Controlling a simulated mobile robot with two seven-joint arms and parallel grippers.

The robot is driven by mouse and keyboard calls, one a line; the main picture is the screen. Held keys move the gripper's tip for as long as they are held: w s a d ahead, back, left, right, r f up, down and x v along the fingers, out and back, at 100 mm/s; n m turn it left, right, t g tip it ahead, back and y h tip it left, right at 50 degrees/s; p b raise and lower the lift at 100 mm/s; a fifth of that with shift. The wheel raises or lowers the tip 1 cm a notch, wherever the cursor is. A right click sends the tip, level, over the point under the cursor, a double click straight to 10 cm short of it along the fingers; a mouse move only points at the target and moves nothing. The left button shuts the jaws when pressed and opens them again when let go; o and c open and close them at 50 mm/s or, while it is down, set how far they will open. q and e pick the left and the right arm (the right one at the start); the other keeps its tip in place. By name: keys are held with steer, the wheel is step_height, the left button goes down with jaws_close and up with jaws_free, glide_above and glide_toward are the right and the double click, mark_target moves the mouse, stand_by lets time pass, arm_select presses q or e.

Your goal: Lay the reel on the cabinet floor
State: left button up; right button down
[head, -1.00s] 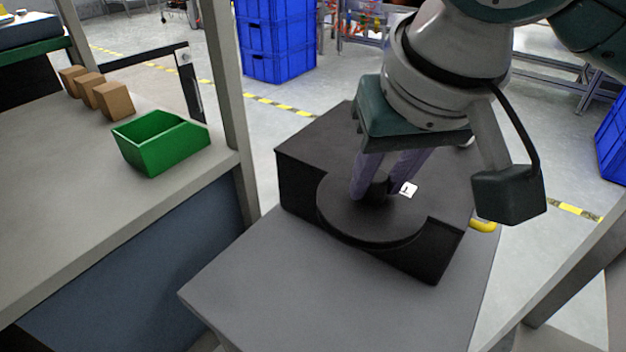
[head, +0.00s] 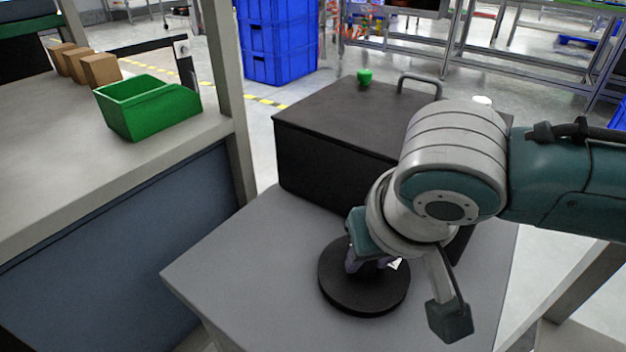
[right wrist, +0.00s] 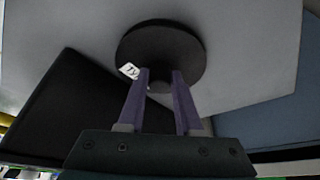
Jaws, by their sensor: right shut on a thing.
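The reel (head: 345,292) is a black disc with a central hub and a small white label. It is low over the grey top (head: 255,270), in front of the black box; I cannot tell if it touches that surface. My right gripper (head: 368,264) is above the reel, pointing down, with its fingers on the hub. In the right wrist view the reel (right wrist: 160,45) is level between the two purple fingers (right wrist: 161,82), with the label beside one of them. No thing shows clearly as a cabinet floor. My left gripper is not in view.
The black box (head: 330,160), with a handle (head: 420,82) and a green knob (head: 364,77) on top, stands behind the reel. A bench (head: 110,190) with a green bin (head: 145,105) and brown boxes (head: 100,70) is at the left. The grey top is bare left of the reel.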

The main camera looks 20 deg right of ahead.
steer(key=shift+f, duration=0.1)
steer(key=c, duration=0.6)
jaws_free()
